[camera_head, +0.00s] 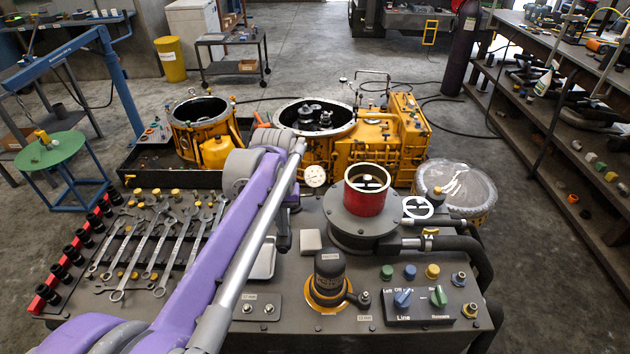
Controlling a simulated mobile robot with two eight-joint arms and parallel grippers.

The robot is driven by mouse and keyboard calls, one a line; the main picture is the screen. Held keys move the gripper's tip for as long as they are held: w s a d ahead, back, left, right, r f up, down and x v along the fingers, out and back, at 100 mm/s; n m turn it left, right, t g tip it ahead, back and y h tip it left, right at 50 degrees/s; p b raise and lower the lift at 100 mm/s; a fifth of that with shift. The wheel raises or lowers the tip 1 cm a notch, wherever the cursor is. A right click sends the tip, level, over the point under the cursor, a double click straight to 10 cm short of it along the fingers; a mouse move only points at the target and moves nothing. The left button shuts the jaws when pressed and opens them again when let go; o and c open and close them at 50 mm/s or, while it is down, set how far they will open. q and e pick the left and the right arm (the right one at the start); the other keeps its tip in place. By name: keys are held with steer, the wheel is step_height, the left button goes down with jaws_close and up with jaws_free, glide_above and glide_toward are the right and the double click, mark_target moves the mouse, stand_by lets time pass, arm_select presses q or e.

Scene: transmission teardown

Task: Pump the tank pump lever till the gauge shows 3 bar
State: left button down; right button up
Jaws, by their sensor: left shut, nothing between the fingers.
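A round white gauge (315,176) stands behind the dark bench top, just right of my left arm's wrist. Its needle and numbers are too small to read. My left arm crosses the view from the lower left. My left gripper (284,244) hangs dark and small beside the wrist, low over the bench top, pointing down. It is shut and holds nothing. I cannot make out the tank pump lever for certain; my arm covers part of the bench. My right gripper is not in view.
The bench top (330,240) carries a red-rimmed cylinder (368,196), a black-capped fitting (329,275) and a switch panel (418,307). Wrenches (150,240) lie at its left. A yellow transmission housing (385,135) stands behind. Hoses (455,245) run along the right side.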

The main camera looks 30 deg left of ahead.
arm_select(q)
step_height(320, 180, down, 2)
steer(key=shift+f+b, duration=0.1)
steer(key=shift+b, duration=0.35)
steer(key=shift+w+r+p, duration=0.1)
steer(key=shift+r+p, duration=2.25)
steer(key=shift+r, duration=1.7)
steer(key=shift+f, duration=0.1)
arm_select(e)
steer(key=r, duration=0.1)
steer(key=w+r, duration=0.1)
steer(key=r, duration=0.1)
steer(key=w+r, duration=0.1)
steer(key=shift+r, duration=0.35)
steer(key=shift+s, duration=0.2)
